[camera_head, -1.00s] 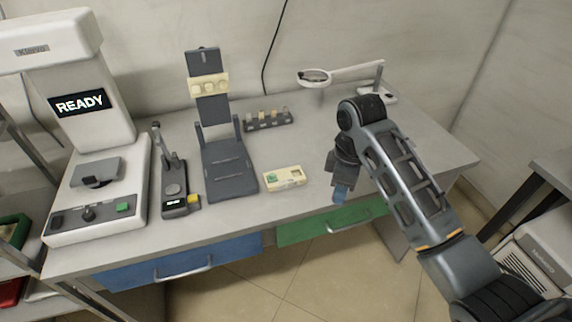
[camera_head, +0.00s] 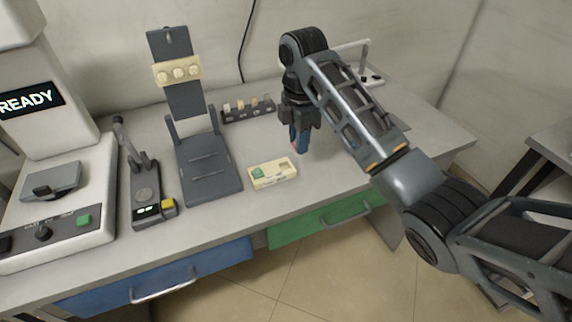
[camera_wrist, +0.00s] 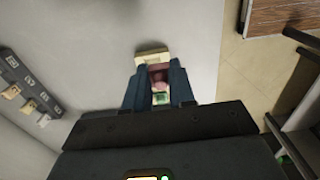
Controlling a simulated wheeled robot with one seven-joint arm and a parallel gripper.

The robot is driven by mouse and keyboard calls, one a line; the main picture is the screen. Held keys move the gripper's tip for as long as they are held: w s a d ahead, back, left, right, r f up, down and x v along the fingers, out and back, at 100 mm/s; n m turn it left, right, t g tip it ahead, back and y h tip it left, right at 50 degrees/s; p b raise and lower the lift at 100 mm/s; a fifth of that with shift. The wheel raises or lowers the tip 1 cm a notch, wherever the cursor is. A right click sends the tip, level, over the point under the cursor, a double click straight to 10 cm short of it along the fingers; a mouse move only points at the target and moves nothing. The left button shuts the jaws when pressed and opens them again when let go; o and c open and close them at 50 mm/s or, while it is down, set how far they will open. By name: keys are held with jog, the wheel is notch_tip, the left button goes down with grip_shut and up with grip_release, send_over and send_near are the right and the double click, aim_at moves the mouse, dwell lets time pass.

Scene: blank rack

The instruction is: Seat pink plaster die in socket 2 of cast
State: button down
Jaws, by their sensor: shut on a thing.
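The pink plaster die (camera_wrist: 158,79) is between my gripper's two blue fingertips in the wrist view. A small pink edge (camera_head: 293,147) shows beside the fingers in the head view. My gripper (camera_head: 299,148) points down and is shut on the die, above the table, behind and right of the cast. The cast (camera_head: 284,180) is a cream block lying on the table near the front edge. A green piece (camera_head: 257,172) sits at its left end. In the wrist view, the cast (camera_wrist: 152,57) is partly hidden by my fingers and the die, so its sockets are not clear.
A dark rack (camera_head: 248,112) with several small pieces stands behind the cast. A dark hinged stand (camera_head: 210,168) is left of the cast, with a small device (camera_head: 146,198) farther left. A magnifier arm stands behind my arm. The table right of the cast is clear.

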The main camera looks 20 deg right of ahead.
aim_at(287, 162)
jog(key=shift+w+a+f, duration=0.4)
jog(key=shift+a, duration=0.25)
jog(key=shift+w+a+f, duration=0.4)
jog(key=shift+a, duration=0.2)
jog(key=shift+f+p, duration=0.45)
jog(key=shift+f, duration=1.6)
jog(key=shift+f, duration=0.45)
jog(key=shift+s+f, duration=0.1)
jog(key=shift+f, duration=0.1)
jog(key=c, duration=0.9)
grip_release()
jog(key=shift+s+f, duration=0.15)
jog(key=shift+f, duration=0.1)
jog(key=shift+c, duration=0.2)
notch_tip(287, 162, up, 14)
jog(key=p, duration=0.2)
jog(key=shift+w+p, duration=0.25)
jog(key=shift+p, duration=0.05)
jog(key=shift+f, duration=0.1)
